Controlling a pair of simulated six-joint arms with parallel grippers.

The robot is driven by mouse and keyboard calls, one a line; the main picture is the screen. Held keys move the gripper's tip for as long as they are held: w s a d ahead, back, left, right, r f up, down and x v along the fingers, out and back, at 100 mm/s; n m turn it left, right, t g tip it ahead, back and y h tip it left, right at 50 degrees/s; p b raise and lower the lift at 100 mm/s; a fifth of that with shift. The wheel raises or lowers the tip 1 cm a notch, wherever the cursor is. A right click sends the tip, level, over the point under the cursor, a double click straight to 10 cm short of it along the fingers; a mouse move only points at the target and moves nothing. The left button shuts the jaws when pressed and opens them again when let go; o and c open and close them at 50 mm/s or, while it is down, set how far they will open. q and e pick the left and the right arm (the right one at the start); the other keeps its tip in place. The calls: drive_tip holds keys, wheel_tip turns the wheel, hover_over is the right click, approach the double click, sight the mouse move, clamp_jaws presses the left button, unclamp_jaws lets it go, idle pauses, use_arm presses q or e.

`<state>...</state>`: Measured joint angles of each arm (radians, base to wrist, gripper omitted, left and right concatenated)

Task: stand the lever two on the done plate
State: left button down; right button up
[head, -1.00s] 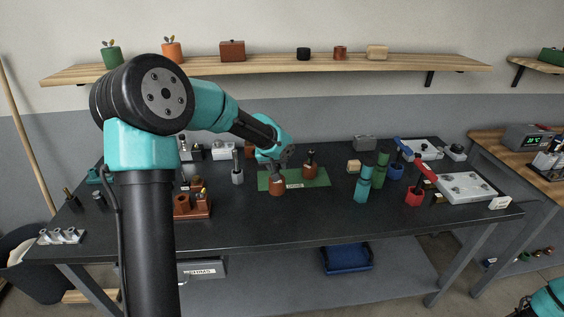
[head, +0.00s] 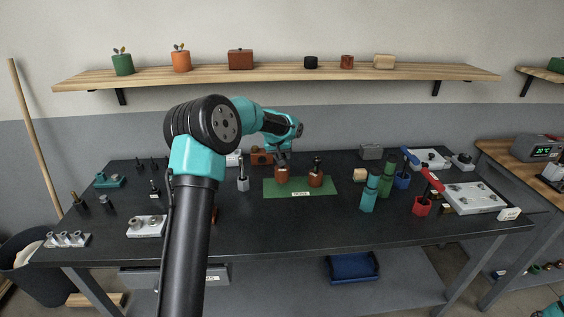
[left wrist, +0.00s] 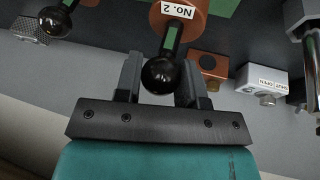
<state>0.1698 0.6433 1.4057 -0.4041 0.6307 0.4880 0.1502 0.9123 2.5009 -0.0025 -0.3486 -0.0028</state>
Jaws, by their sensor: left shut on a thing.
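Lever two (head: 282,176) is a brown cylinder with a black ball knob; its "No. 2" label shows in the left wrist view (left wrist: 178,14). My left gripper (head: 283,158) is shut on its upper part from above, with the knob between the fingers in the left wrist view (left wrist: 158,85). Lever two is upright over the back left part of the green done plate (head: 300,188). I cannot tell whether its base touches the plate. A similar brown lever (head: 316,180) stands on the plate to its right.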

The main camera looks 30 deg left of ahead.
use_arm(q)
drive_tip(key=shift+w+a, duration=0.1)
drive_tip(key=shift+w+a, duration=0.1)
drive_tip(key=shift+w, duration=0.1)
drive_tip(key=shift+f, duration=1.9)
drive_tip(key=c, duration=0.7)
unclamp_jaws()
drive_tip(key=v, duration=1.2)
